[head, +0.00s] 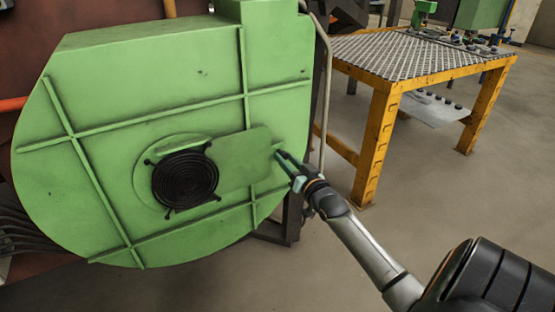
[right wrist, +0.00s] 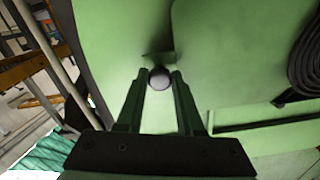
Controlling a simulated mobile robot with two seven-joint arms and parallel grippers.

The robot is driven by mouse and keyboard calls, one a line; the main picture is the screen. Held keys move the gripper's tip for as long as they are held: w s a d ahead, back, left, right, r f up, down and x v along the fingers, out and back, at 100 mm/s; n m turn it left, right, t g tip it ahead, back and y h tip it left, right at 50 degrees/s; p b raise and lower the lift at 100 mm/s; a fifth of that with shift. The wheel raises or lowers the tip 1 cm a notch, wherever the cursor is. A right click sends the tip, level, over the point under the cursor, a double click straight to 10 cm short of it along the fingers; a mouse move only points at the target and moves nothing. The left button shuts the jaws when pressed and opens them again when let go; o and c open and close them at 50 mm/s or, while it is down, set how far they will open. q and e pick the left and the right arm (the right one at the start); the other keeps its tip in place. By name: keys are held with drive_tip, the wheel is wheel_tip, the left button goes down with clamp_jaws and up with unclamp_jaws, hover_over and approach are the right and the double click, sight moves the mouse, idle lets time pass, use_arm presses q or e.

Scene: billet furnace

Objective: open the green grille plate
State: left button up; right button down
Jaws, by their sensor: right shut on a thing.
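The green grille plate (head: 242,158) is a flat rounded plate on the face of the large green housing (head: 90,85). It lies just right of the round black grille (head: 185,180), which shows uncovered. In the right wrist view the plate (right wrist: 235,50) fills the upper right, with the grille (right wrist: 308,60) at the far right. My right gripper (head: 280,156) is at the plate's right edge. Its fingers (right wrist: 160,85) are closed around a small grey round knob (right wrist: 160,77) by a green tab. My left gripper is out of view.
A yellow table (head: 380,80) with a metal mesh top stands at the right, with small items at its back. A bent grey pipe (head: 325,90) runs down beside the housing's right edge. The floor (head: 430,190) in front of the table is clear.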

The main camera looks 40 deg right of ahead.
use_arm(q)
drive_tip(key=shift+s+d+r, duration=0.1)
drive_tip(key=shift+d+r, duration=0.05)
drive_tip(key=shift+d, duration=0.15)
use_arm(e)
drive_tip(key=shift+s+d, duration=0.15)
drive_tip(key=shift+d, duration=0.5)
drive_tip(key=c, duration=0.5)
unclamp_jaws()
drive_tip(key=shift+c, duration=0.2)
drive_tip(key=shift+a, duration=0.1)
drive_tip(key=shift+s, duration=0.2)
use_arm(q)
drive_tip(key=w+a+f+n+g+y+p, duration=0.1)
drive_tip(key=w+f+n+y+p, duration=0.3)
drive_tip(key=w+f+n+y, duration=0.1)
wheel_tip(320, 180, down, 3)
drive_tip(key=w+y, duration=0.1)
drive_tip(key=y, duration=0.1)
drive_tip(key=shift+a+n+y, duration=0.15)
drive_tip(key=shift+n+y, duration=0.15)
use_arm(e)
drive_tip(key=v, duration=1.2)
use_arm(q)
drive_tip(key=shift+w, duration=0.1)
